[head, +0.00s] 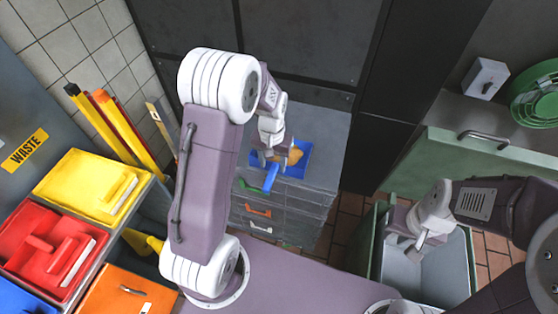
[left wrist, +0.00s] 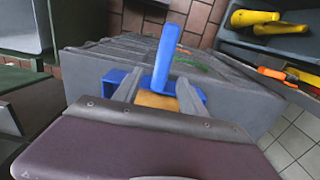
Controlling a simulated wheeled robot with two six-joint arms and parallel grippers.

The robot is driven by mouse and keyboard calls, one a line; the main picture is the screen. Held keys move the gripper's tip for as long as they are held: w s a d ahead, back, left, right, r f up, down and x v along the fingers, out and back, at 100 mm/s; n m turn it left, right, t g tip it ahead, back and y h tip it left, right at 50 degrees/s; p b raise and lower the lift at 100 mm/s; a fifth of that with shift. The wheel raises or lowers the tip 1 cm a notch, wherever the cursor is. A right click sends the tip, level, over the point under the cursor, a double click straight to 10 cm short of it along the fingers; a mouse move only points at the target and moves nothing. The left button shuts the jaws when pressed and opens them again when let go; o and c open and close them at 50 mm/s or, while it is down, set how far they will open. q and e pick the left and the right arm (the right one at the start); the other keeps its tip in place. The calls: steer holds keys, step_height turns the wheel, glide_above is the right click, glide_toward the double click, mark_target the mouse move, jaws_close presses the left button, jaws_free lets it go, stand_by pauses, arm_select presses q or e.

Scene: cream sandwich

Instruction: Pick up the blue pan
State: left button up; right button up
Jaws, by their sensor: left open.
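The blue pan (head: 301,169) sits on top of the grey drawer cabinet, with a tan, bread-like item (head: 295,156) in it. Its blue handle (head: 271,178) points toward the cabinet's front edge. My left gripper (head: 267,161) is at the pan, over its near left side, and open. In the left wrist view, its two fingers (left wrist: 160,88) lie on either side of the pan's handle (left wrist: 164,58). I cannot tell whether they touch it. The gripper's body hides part of the pan. My right gripper (head: 422,240) is at the right, away from the pan; its jaw state is unclear.
The grey cabinet (head: 328,135) has drawers with coloured handles. A green-sided bin (head: 376,250) stands below my right gripper. Red (head: 25,225) and yellow (head: 75,170) containers are at the left. A green counter with a green basket (head: 535,100) is at the right.

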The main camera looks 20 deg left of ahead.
mark_target(273, 170)
arm_select(q)
step_height(273, 170, down, 4)
steer(key=shift+s+a+f, duration=0.1)
steer(key=shift+f, duration=0.4)
jaws_close()
steer(key=shift+r, duration=0.1)
